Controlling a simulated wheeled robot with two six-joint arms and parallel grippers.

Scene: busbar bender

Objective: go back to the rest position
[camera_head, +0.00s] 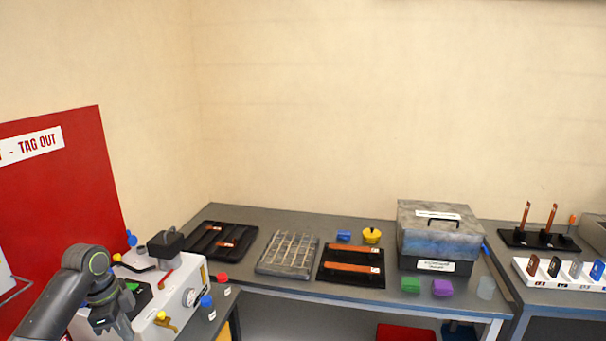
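My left arm comes in from the lower left, and its gripper (110,324) points down in front of the white bender machine (187,283). The fingers are too dark and small to tell whether they are open or shut, or whether they touch the machine. The machine has a dark block on top, a red handle, a round dial and a yellow lever low at its front. My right gripper is not in view.
A grey bench (270,217) holds black trays with copper bars (352,267), a slatted grey tray (288,254), a yellow knobbed object (372,235) and a grey metal box (437,230). A red lockout board (70,190) stands left. A second bench is at right.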

